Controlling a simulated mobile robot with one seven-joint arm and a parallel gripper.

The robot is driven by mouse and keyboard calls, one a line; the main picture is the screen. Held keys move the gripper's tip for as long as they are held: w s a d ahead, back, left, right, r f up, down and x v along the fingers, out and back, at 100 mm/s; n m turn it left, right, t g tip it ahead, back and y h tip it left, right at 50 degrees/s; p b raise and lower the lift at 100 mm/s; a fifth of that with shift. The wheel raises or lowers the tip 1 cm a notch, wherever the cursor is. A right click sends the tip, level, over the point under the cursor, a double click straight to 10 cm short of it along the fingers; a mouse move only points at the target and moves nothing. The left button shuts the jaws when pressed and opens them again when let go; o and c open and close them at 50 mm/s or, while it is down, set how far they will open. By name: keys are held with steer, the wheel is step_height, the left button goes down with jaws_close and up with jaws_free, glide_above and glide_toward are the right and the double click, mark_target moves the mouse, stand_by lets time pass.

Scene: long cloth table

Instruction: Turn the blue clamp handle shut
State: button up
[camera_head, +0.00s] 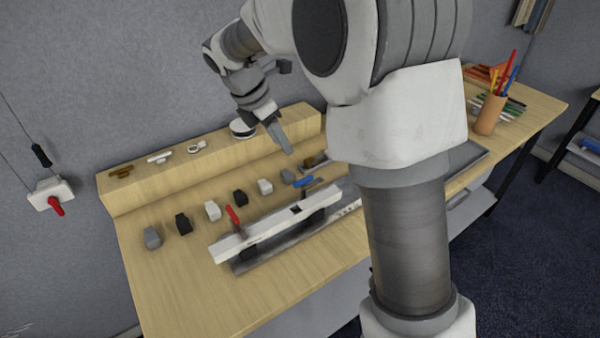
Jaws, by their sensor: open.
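A blue clamp handle (304,182) lies near the right end of a long white bar (270,222) on the table. Close to it is a small dark and brownish part, too small to make out. My gripper (284,143) is above and behind the handle, pointing down, and is apart from it. It is open and holds nothing that I can see. A red handle (233,215) stands up near the left end of the bar. My own arm covers what lies to the right of the bar.
Several small grey, black and white blocks (213,210) stand in a row behind the bar. A raised wooden ledge (150,198) with small parts runs along the wall. A pen cup (489,115) stands at the far right. The table's front left (170,290) is clear.

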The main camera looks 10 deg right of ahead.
mark_target(303, 179)
steer(key=x, duration=1.4)
steer(key=shift+f+b, duration=0.2)
steer(key=shift+b, duration=0.2)
jaws_close()
